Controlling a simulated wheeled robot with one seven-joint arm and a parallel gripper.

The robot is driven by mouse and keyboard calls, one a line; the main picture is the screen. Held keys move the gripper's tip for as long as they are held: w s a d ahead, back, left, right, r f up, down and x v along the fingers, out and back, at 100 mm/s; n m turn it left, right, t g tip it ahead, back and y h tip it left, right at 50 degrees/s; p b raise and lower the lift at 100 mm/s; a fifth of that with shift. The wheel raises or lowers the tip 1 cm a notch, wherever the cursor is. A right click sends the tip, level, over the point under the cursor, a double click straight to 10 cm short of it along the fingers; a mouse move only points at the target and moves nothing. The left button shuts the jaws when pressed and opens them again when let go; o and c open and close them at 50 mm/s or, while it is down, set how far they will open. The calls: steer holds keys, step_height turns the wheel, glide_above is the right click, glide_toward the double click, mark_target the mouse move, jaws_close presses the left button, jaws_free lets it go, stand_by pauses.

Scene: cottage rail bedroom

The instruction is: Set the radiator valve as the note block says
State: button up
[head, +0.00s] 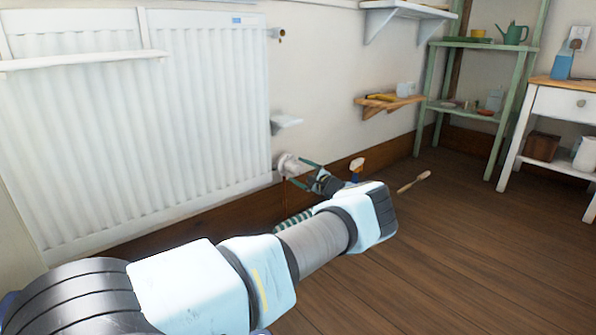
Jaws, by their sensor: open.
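The white radiator (205,100) fills the left of the head view. The radiator valve (286,163), a pale rounded knob, sits at its lower right corner above a reddish-brown pipe. My gripper (296,172) is open, with its dark green fingers pointing left at the valve. One finger is at the upper right of the knob and the other is lower down. I cannot tell whether they touch it. Any marks on the knob are too small to read. I cannot make out the note block in this view.
A wooden wall shelf (390,104) and green rack (480,110) stand beyond. The right floor is mostly clear.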

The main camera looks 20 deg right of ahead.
steer(key=p+v, duration=0.3)
steer(key=v, duration=0.7)
steer(key=shift+p, duration=0.4)
